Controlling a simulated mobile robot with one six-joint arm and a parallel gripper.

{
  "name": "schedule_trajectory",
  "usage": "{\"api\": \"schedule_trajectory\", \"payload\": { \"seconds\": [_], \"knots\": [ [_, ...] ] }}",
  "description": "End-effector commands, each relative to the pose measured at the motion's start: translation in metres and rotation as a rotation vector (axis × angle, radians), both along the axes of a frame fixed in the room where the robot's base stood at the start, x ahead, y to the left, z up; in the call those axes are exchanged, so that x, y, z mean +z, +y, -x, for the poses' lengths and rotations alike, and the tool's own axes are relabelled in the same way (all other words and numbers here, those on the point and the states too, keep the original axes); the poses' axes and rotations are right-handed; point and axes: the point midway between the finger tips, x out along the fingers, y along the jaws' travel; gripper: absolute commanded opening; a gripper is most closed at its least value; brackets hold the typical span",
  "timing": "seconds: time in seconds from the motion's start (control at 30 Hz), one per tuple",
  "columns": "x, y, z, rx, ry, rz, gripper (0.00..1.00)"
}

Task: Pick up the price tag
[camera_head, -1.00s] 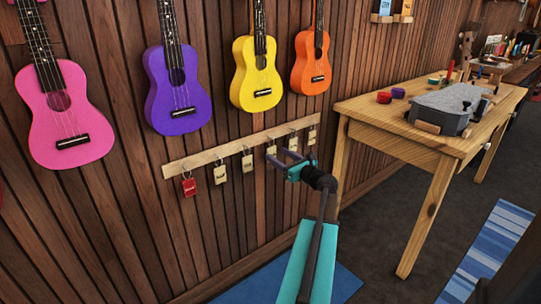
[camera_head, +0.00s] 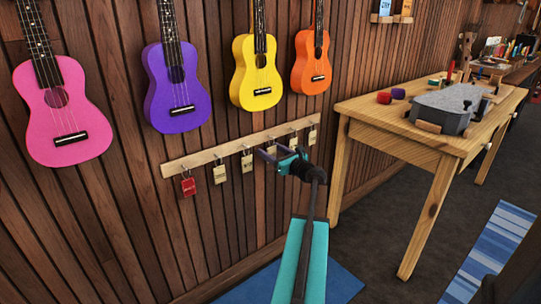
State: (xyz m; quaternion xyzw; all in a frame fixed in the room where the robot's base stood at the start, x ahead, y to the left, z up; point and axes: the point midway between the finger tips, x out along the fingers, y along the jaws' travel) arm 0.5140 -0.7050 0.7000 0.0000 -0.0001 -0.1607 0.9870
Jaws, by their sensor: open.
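Several price tags hang from hooks on a light wooden rail (camera_head: 205,156) fixed to the slatted wall. The leftmost is a red tag (camera_head: 188,186). To its right hang a cream tag (camera_head: 220,173), another cream tag (camera_head: 247,163) and more tags further right, including one at the rail's right end (camera_head: 312,136). My gripper (camera_head: 268,153) is open, with its dark fingers pointing left toward the rail, just right of the third tag from the left. It partly hides a tag behind it. I cannot tell whether it touches any tag.
Pink (camera_head: 62,110), purple (camera_head: 177,88), yellow (camera_head: 257,75) and orange (camera_head: 312,62) ukuleles hang above the rail. A wooden workbench (camera_head: 433,150) stands right of my arm. A blue mat (camera_head: 340,284) lies on the floor below.

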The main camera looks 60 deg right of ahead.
Motion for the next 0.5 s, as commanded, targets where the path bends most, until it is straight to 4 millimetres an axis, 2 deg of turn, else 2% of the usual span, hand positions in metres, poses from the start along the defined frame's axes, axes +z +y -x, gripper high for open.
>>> {"api": "schedule_trajectory", "payload": {
  "seconds": [0.23,0.5],
  "knots": [
    [-0.0002,0.0000,0.0001,0.000,0.000,0.000,0.58],
    [-0.0002,0.0002,0.0000,0.000,0.000,0.000,0.14]
  ]
}}
